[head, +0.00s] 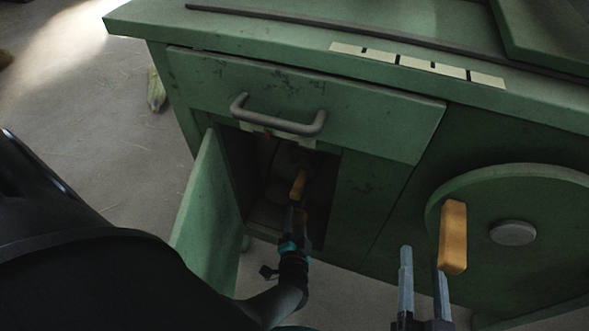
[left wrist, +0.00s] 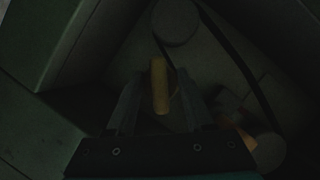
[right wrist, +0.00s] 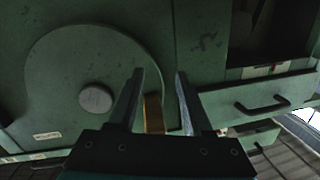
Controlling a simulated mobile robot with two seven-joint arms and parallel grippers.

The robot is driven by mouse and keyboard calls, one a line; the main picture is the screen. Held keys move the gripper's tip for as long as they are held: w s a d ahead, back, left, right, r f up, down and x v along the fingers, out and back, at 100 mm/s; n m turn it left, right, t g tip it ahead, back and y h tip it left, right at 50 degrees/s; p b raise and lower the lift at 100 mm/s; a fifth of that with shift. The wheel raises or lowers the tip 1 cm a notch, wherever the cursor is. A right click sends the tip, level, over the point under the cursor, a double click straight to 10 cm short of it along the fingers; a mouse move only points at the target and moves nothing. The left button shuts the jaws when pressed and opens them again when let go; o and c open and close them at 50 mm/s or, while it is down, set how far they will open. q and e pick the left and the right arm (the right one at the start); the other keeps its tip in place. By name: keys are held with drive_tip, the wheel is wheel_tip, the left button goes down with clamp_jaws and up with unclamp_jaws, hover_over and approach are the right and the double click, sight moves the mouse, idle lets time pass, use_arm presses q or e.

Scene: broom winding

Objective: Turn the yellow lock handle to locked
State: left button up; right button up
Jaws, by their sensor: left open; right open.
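Inside the open compartment, a yellow handle (head: 299,184) shows just beyond my left gripper (head: 296,208). In the left wrist view the yellow handle (left wrist: 160,86) lies between the spread fingers of my left gripper (left wrist: 157,88), with gaps at both sides. The interior is dark, so contact is hard to tell. My right gripper (head: 422,262) is open beside the orange-yellow grip (head: 453,237) on the round green wheel (head: 480,180). In the right wrist view this grip (right wrist: 153,113) shows between the fingers of my right gripper (right wrist: 160,74), not clamped.
The green cabinet door (head: 208,195) hangs open at the left of the compartment. A drawer with a grey handle (head: 280,121) sits closely above my left gripper. Round pulleys (left wrist: 177,22), a dark belt and a smaller orange piece (left wrist: 240,136) show inside.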

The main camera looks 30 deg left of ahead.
use_arm(q)
drive_tip(key=shift+c, duration=0.3)
clamp_jaws()
idle(0.4)
drive_tip(key=shift+n+h+p, duration=0.5)
drive_tip(key=shift+n+p, duration=0.15)
drive_tip(key=shift+n, duration=0.15)
drive_tip(key=shift+n+h+p, duration=0.3)
drive_tip(key=shift+n+h, duration=0.1)
drive_tip(key=shift+n, duration=0.2)
drive_tip(key=shift+n+h, duration=0.5)
drive_tip(key=shift+n, duration=0.2)
drive_tip(key=shift+n+h+p, duration=0.3)
drive_tip(key=shift+n+h, duration=0.1)
drive_tip(key=shift+n, duration=0.2)
use_arm(e)
drive_tip(key=shift+w+d+f+n+g+h, duration=0.25)
drive_tip(key=shift+d+f+g+h, duration=0.2)
drive_tip(key=shift+d+f+g, duration=0.45)
drive_tip(key=shift+w+d+f+n+g+h, duration=0.15)
drive_tip(key=shift+w+d+f+g+h, duration=0.25)
drive_tip(key=shift+g, duration=0.8)
drive_tip(key=shift+s+d, duration=0.15)
